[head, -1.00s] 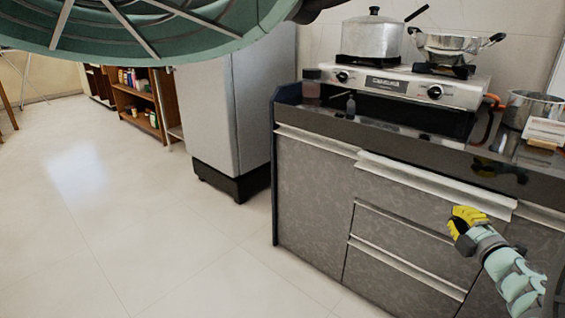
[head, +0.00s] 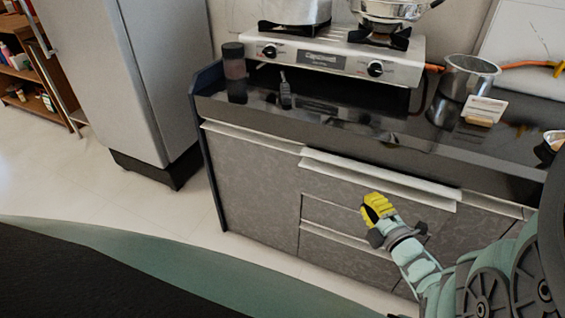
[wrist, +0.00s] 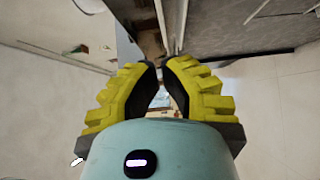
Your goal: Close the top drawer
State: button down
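The top drawer (head: 375,182) is the wide grey front under the dark counter, with a pale strip along its upper edge. It stands out a little from the cabinet front beside it. My gripper (head: 370,207) is in front of this drawer, near the middle of its front in the head view. I cannot tell whether it touches the front. Its yellow fingers show in the wrist view (wrist: 162,66) with their tips close together and nothing held between them. The gripper hides part of the drawers below.
Lower drawers (head: 330,238) are under the top drawer. The counter (head: 330,118) above holds a gas stove (head: 330,58), a metal pot (head: 468,76), and a dark jar (head: 234,62). A fridge (head: 150,75) stands to the left. Floor (head: 75,195) is free before the fridge.

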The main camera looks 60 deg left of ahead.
jog(key=b, duration=0.2)
send_near(350, 167)
jog(key=s+a, duration=0.1)
jog(key=a, duration=0.3)
jog(key=shift+w+a+b, duration=0.8)
jog(key=shift+w+b, duration=0.25)
jog(key=shift+w+a+r, duration=0.1)
jog(key=shift+w+r, duration=0.05)
jog(key=shift+w, duration=0.1)
